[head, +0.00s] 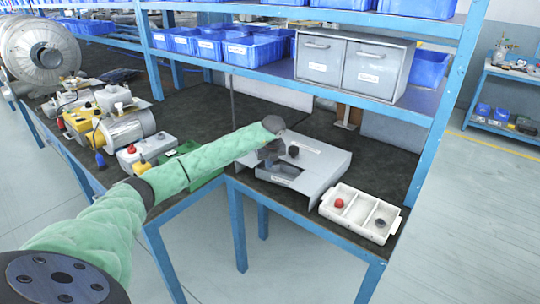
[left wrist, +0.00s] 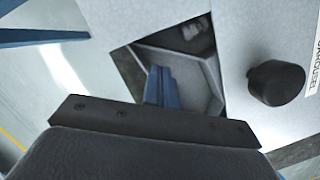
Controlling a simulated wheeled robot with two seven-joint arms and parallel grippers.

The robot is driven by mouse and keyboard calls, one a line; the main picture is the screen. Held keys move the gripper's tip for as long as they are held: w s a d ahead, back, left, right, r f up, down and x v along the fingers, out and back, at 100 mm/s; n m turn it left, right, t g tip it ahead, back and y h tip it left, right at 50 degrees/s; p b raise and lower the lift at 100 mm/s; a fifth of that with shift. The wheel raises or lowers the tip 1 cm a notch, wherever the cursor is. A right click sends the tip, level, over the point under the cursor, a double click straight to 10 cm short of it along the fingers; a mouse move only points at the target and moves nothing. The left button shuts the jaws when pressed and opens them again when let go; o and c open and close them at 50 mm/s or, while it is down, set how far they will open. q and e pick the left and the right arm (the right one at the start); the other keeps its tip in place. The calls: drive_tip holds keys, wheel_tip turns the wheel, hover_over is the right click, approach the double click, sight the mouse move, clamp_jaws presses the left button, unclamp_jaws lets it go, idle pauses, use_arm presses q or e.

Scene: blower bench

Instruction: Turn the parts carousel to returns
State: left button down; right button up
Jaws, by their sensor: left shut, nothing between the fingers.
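The parts carousel (head: 318,178) is a grey box on the corner of the bench, with an opening in its top and a black knob (head: 293,151) beside the opening. In the left wrist view the knob (left wrist: 276,82) stands right of the opening, by a partly cut-off label. Inside the opening (left wrist: 205,85) are pale angled walls and a dark grey item, partly hidden. My left gripper (head: 270,158) is over the opening, left of the knob. Its narrow fingers (left wrist: 160,75) are together and empty, pointing at the opening. Contact with a wall cannot be told. My right gripper is not in view.
A white divided tray (head: 338,222) with a red part and a dark part stands right of the carousel. A grey two-drawer cabinet (head: 352,66) and blue bins sit on the shelf behind. Motors and a green tray (head: 200,180) lie left, partly under my arm.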

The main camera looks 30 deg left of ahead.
use_arm(q)
drive_tip(key=shift+x, duration=1.45)
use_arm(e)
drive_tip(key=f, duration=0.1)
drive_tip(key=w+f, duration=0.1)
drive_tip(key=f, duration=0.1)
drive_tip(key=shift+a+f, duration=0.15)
use_arm(q)
drive_tip(key=shift+f, duration=0.1)
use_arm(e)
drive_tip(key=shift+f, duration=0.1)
use_arm(q)
drive_tip(key=shift+w+a, duration=0.1)
drive_tip(key=shift+a, duration=0.1)
drive_tip(key=shift+w+a+b, duration=0.3)
drive_tip(key=shift+a+b, duration=0.2)
drive_tip(key=shift+b, duration=0.05)
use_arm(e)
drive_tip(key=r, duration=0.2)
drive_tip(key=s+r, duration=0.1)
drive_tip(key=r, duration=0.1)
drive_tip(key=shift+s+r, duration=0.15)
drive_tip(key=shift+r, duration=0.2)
